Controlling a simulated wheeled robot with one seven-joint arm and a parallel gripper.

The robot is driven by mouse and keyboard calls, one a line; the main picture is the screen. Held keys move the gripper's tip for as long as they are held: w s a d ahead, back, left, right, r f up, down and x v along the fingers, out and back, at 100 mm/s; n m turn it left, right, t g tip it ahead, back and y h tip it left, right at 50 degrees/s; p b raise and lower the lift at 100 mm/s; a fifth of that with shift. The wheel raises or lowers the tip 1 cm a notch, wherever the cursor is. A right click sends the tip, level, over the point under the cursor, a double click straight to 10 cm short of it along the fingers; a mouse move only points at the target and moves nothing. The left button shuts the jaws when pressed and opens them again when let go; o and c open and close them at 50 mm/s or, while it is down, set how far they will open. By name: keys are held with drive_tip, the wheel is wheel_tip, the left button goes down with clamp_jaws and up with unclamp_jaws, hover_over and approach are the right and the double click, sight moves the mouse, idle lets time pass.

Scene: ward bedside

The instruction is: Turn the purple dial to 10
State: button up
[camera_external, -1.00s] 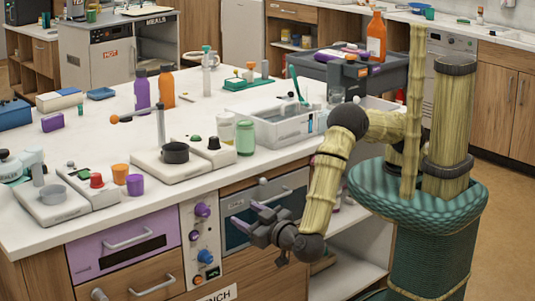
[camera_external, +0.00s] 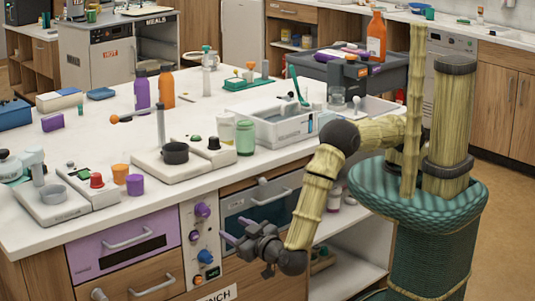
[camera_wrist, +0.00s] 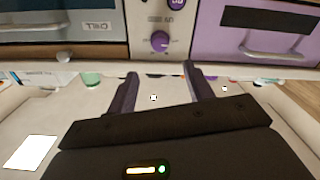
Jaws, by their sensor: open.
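A purple dial (camera_external: 202,210) sits high on the pale control panel between the purple drawer and the oven. A second purple dial (camera_external: 205,256) sits lower on that panel. In the wrist view, which looks upside down, the upper dial (camera_wrist: 160,41) is beyond my fingertips, near the middle between them, and the lower one (camera_wrist: 176,2) is cut by the top edge. The dial markings are too small to read. My gripper (camera_external: 226,230) is open and empty, with its purple fingers pointing at the panel. In the wrist view my gripper (camera_wrist: 160,70) is apart from the dial.
The purple drawer (camera_external: 88,259) with its handle is left of the panel, and the oven (camera_external: 262,205) with a bar handle is right. An orange knob (camera_external: 199,278) is low on the panel. The white countertop (camera_external: 110,212) overhangs above, holding several devices and cups.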

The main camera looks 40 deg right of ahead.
sight(207, 213)
drive_tip(key=w, duration=1.2)
drive_tip(key=shift+w, duration=0.25)
drive_tip(key=shift+c, duration=0.2)
drive_tip(key=c, duration=0.9)
